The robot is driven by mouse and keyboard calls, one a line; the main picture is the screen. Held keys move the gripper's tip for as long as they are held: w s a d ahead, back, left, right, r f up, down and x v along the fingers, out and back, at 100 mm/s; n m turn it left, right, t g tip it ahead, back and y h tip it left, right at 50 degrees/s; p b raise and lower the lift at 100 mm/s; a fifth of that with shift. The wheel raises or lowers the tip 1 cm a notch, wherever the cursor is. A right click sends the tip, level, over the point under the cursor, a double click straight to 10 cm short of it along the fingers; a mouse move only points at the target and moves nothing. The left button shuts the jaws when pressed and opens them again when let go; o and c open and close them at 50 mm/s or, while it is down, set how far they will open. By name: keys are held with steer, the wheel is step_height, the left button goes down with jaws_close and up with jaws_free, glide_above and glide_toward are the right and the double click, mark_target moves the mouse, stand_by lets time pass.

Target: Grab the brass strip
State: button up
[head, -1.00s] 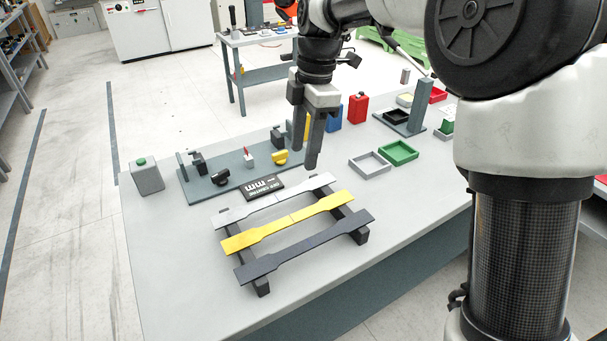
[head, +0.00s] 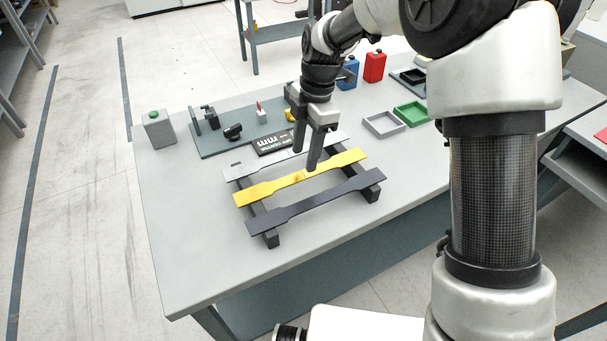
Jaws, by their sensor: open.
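The brass strip (head: 262,190) is yellow and dog-bone shaped. It lies across the dark rack (head: 271,237), in the middle of three strips. A silver strip (head: 245,170) lies behind it and a dark grey strip (head: 310,203) in front. My gripper (head: 304,160) is open and empty, pointing down, with its fingertips over the silver and brass strips near their middles. The fingers hide part of the silver strip. I cannot tell how high the tips are above the strips.
A black label block (head: 270,146) sits just behind the rack. A slate fixture plate (head: 210,146) with small parts is at the back left. Grey (head: 383,124) and green (head: 411,113) trays stand to the right. The table (head: 180,240) is clear at the front left.

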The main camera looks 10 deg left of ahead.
mark_target(303, 174)
step_height(303, 174, down, 5)
steer(key=shift+s+r, duration=0.1)
steer(key=shift+r, duration=0.1)
jaws_close()
